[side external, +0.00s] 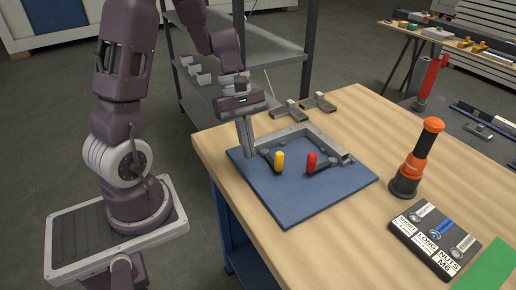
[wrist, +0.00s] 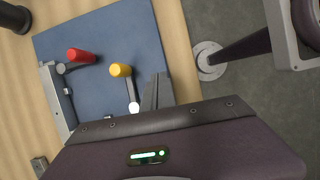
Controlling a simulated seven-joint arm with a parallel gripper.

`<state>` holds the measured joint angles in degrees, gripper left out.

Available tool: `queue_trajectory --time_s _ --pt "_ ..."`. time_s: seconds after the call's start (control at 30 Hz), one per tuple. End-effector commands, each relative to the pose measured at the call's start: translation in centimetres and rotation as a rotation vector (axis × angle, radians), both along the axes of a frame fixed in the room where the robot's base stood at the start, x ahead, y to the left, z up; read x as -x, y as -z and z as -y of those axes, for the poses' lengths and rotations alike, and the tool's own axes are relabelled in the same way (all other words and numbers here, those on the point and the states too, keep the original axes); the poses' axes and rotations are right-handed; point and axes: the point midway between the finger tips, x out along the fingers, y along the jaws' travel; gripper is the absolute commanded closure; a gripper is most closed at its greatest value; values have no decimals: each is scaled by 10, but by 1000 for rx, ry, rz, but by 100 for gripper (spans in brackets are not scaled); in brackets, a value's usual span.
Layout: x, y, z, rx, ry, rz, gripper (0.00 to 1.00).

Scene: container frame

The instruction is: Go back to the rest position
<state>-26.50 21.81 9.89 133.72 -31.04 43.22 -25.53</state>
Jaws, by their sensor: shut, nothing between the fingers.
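My gripper (side external: 247,153) is shut and empty. It points down over the left edge of the blue mat (side external: 288,206), beside the metal frame (side external: 318,138). Its closed fingers also show in the wrist view (wrist: 157,92). A clamp with a yellow handle (side external: 279,161) stands just right of the fingers on the mat. A clamp with a red handle (side external: 311,162) is farther right, by the frame's corner. In the wrist view the yellow handle (wrist: 120,70) is close to the fingers and the red handle (wrist: 81,56) is farther left. I cannot tell whether the fingertips touch the mat.
Two metal brackets (side external: 289,110) lie behind the frame on the wooden table (side external: 365,115). An orange and black tool (side external: 418,158) stands upright at right. A labelled parts tray (side external: 434,238) and a green patch (side external: 487,268) lie at the front right. A grey shelf (side external: 262,48) stands behind the table.

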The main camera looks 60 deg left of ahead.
Motion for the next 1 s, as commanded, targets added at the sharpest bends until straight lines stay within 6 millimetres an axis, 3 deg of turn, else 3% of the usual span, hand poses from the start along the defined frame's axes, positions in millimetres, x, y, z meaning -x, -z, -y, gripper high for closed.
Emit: queue_trajectory --time_s 0.1,0.2,0.37,0.43,0.57,0.7,0.83,1.0 --pt "10 -34 -8 -6 0 8 100" --pt "17 -55 -12 -5 0 6 100" --pt "24 -73 -15 -4 5 4 100" --pt "27 -83 -7 -25 69 37 100" --pt "47 -119 37 -173 474 243 100" --pt "85 -146 76 -406 995 492 100" --pt "110 -155 91 -586 1311 638 100" --pt "119 -158 94 -670 1437 693 100"
